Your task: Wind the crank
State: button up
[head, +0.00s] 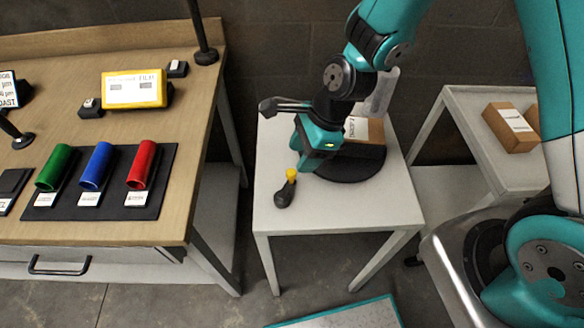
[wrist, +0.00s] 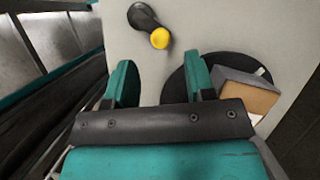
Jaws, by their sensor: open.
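The crank (head: 286,188) is a short dark arm with an upright yellow knob (head: 291,174), near the front left of a small white table (head: 270,215). In the wrist view the crank (wrist: 143,17) lies beyond my fingertips, its yellow knob (wrist: 160,38) roughly in line with the gap between them. My gripper (wrist: 160,72) is open and empty, its two teal fingers apart. In the head view my gripper (head: 308,162) hangs above the table, behind and right of the knob, not touching it.
A black round turntable (head: 352,172) holds a cardboard box (head: 372,138) just right of my gripper. A wooden bench (head: 130,225) with green, blue and red cylinders stands left. A side table (head: 455,95) with another box (head: 510,127) stands right. The white table's front is clear.

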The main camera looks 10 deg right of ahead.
aim_at(292, 172)
jog(key=x, duration=0.5)
jog(key=shift+a+f, duration=0.15)
jog(key=shift+f, duration=0.15)
jog(key=c, duration=0.9)
